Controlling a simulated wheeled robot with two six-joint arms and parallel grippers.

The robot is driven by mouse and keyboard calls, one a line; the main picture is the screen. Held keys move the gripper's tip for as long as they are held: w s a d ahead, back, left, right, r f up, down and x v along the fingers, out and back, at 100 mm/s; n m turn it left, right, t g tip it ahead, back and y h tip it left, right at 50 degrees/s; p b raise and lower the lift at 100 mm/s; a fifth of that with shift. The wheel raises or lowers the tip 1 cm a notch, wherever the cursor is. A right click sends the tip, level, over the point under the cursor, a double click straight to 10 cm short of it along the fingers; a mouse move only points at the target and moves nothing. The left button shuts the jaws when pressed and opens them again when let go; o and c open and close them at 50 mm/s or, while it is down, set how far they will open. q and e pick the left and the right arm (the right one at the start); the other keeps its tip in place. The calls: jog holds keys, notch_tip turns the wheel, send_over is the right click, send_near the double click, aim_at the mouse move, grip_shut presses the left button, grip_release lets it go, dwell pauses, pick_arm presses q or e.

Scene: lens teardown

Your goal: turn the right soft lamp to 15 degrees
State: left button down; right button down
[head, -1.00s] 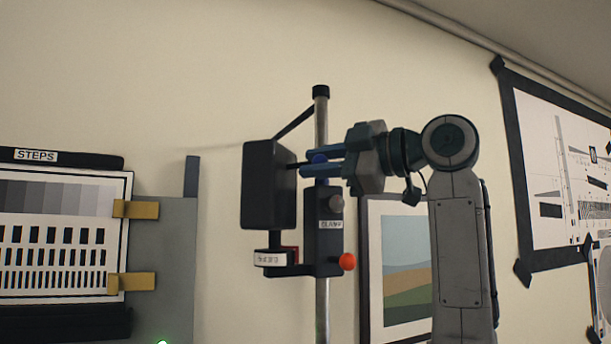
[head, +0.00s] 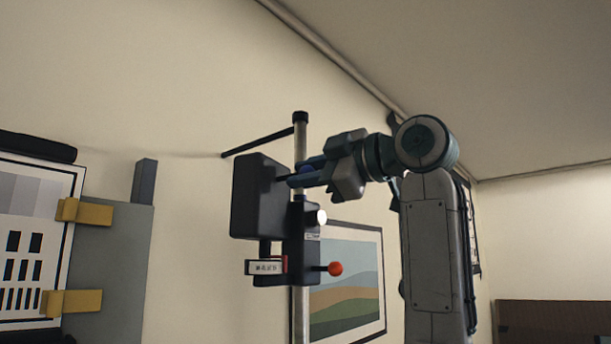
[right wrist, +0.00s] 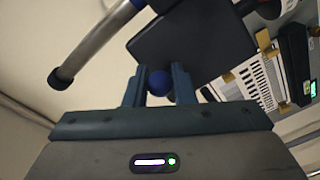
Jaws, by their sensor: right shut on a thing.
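The right soft lamp shows as a black box-shaped head (head: 258,198) beside a metal pole (head: 300,150). A black clamp block (head: 300,240) joins it to the pole. My right gripper (head: 298,174) comes in from the right and is shut on a blue ball knob (right wrist: 159,82) at the lamp. In the right wrist view the knob sits between the two fingertips, with the dark lamp head (right wrist: 190,38) just beyond. A small label (head: 266,267) below the lamp head is too blurred to read. My left gripper is out of view.
An orange-red ball handle (head: 335,268) and a pale round knob (head: 317,217) stick out of the clamp block. A thin black rod (head: 258,143) runs left from the pole top. A framed landscape (head: 345,290) hangs behind. A test chart (head: 25,250) with yellow clips stands left.

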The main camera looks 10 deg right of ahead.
jog(key=shift+f, duration=0.1)
jog(key=c, duration=1.5)
grip_release()
jog(key=shift+c, duration=0.2)
jog(key=b+v, duration=0.4)
jog(key=v, duration=0.6)
jog(key=shift+s+d, duration=0.25)
